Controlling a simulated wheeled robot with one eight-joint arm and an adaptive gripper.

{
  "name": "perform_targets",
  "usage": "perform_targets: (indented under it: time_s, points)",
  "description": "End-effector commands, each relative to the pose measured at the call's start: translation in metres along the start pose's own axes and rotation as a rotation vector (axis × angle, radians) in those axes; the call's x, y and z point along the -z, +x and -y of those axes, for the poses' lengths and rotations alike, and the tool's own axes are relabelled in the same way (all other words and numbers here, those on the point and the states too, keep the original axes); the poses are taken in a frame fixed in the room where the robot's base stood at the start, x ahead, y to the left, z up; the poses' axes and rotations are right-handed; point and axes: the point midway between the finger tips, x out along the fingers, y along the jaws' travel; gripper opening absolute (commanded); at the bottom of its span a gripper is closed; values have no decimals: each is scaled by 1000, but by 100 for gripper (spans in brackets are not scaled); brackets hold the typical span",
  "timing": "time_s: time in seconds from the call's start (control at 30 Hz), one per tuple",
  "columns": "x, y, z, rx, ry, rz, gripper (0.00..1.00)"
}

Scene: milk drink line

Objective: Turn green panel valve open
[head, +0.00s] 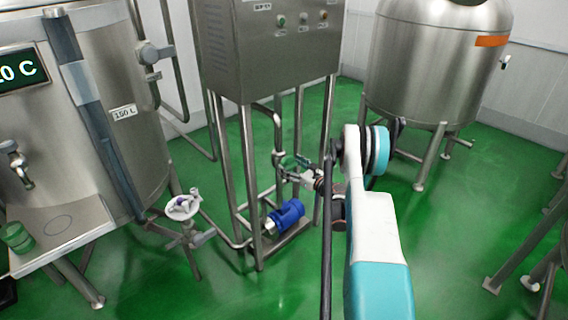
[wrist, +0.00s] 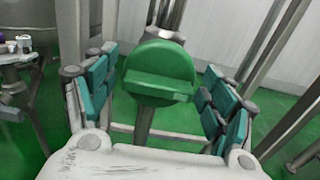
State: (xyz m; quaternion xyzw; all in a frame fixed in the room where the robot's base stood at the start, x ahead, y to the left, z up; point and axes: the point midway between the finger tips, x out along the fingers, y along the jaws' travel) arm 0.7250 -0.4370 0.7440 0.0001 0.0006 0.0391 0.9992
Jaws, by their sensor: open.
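The green panel valve (wrist: 160,72) is a round green knob with a raised bar across its face. In the wrist view the bar lies nearly level, tilted slightly. In the head view the green valve (head: 289,162) is small, on piping under the steel control cabinet. My gripper (wrist: 158,95) is open, with teal-padded fingers to the left and right of the knob. A gap shows on each side between pads and knob, so I see no contact. In the head view my gripper (head: 305,172) is near the valve and partly hidden by my arm.
The steel control cabinet (head: 262,52) stands above the valve on a steel frame. A blue pump (head: 287,214) sits low in that frame. A steel tank (head: 432,70) is at back right; another tank (head: 130,150) and a small shelf (head: 75,232) are at left. Green floor is clear in front.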

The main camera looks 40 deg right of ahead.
Motion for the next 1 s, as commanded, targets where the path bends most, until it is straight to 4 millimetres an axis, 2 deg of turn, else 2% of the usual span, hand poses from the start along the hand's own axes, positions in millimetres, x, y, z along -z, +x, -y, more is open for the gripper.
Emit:
perform_targets:
  time_s: [0.23, 0.27, 0.4, 0.77, 1.0]
  points:
    - [0, 0, 0, 0, 0, 0, 77]
    - [0, 0, 0, 0, 0, 0, 72]
    - [0, 0, 0, 0, 0, 0, 41]
    - [0, 0, 0, 0, -28, 1, 41]
    - [0, 0, -1, 0, -153, 1, 41]
